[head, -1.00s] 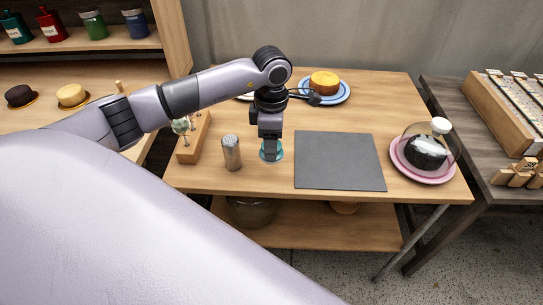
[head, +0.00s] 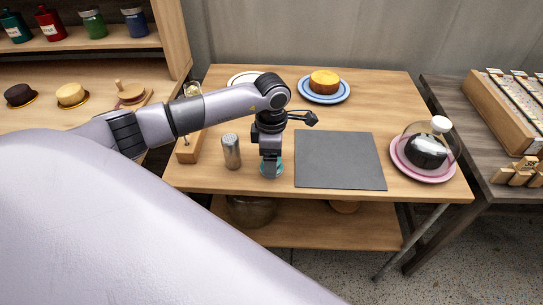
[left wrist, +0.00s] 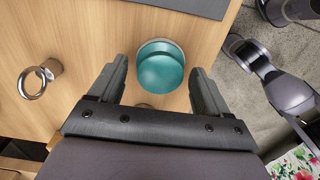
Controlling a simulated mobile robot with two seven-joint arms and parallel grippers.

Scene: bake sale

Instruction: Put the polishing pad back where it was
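The polishing pad (head: 277,169) is a teal round piece near the front edge of the wooden table, left of the dark grey mat (head: 340,160). It shows in the left wrist view as a smooth teal disc with a paler rim (left wrist: 161,68). My left gripper (head: 271,173) points down over it. The head view hides part of the pad behind the gripper.
A metal shaker (head: 232,152) stands close left of the pad, with a wooden block (head: 188,153) beyond. A domed cake on a pink plate (head: 424,173) stands at right. A yellow cake on a blue plate (head: 324,99) is at the back. The mat is bare.

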